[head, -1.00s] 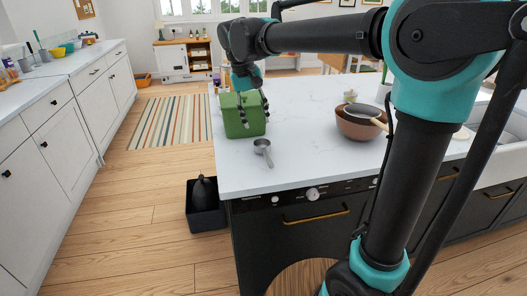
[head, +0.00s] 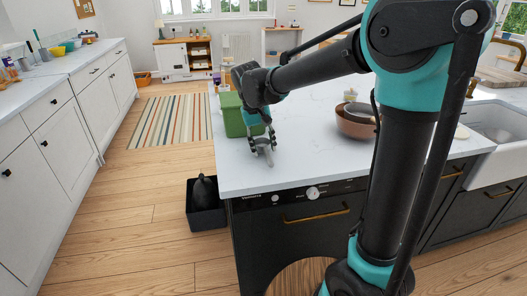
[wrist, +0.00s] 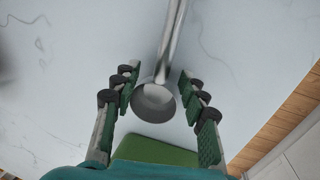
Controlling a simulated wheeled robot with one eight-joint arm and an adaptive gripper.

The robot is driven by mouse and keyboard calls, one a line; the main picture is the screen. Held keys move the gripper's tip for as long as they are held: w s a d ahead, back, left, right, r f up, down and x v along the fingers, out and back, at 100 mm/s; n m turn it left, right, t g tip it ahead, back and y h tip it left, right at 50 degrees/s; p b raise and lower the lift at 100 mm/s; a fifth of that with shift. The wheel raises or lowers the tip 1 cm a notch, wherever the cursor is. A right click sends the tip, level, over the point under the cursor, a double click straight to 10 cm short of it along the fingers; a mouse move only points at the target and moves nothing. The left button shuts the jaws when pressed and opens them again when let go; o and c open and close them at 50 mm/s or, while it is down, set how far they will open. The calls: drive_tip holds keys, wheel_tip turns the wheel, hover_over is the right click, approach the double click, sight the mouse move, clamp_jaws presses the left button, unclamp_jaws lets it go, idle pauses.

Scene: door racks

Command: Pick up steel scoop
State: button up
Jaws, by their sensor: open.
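The steel scoop (head: 264,147) lies on the white countertop near its front left corner, partly hidden by my fingers in the head view. In the wrist view the scoop (wrist: 154,101) shows its round bowl between my fingers, with the handle running up and away. My gripper (head: 262,141) is over the scoop and points down. In the wrist view my gripper (wrist: 155,85) is open, with one finger on each side of the bowl and a gap on both sides.
A green box (head: 233,114) stands on the counter close behind my gripper; its green top (wrist: 155,150) shows in the wrist view. A brown bowl (head: 356,122) with a pan sits to the right. The counter (head: 310,125) between them is clear. A dark bin (head: 206,215) stands on the floor.

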clamp_jaws()
drive_tip(key=shift+r, duration=0.1)
idle(0.5)
